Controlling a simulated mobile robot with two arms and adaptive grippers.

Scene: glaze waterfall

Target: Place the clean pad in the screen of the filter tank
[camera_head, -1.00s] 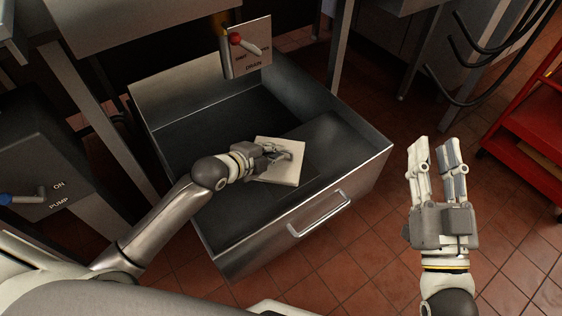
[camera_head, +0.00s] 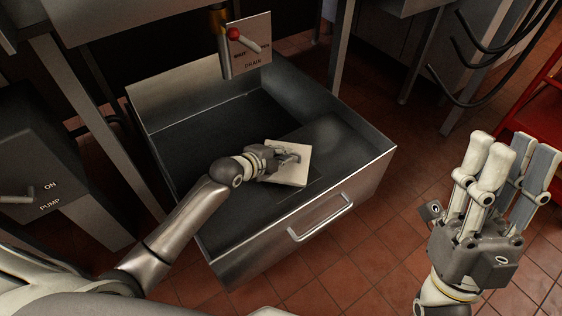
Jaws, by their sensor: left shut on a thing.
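The clean pad (camera_head: 298,173) is a white square slab inside the filter tank (camera_head: 347,190), an open metal drawer with a front handle. My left gripper (camera_head: 290,158) is shut on the pad near its upper left part and covers some of it. The pad is over the dark raised section at the tank's front right. I cannot tell whether it touches the surface below or which part is the screen. My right gripper (camera_head: 503,185) is at the far right, outside the tank, with its fingers pointing up, spread apart and empty.
A drain plate with a red-knobbed lever (camera_head: 248,42) hangs above the tank's back edge. A pump box (camera_head: 40,165) stands at the left. Black hoses (camera_head: 490,65) and a red cart (camera_head: 540,110) are at the right. Tiled floor (camera_head: 345,260) is clear in front.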

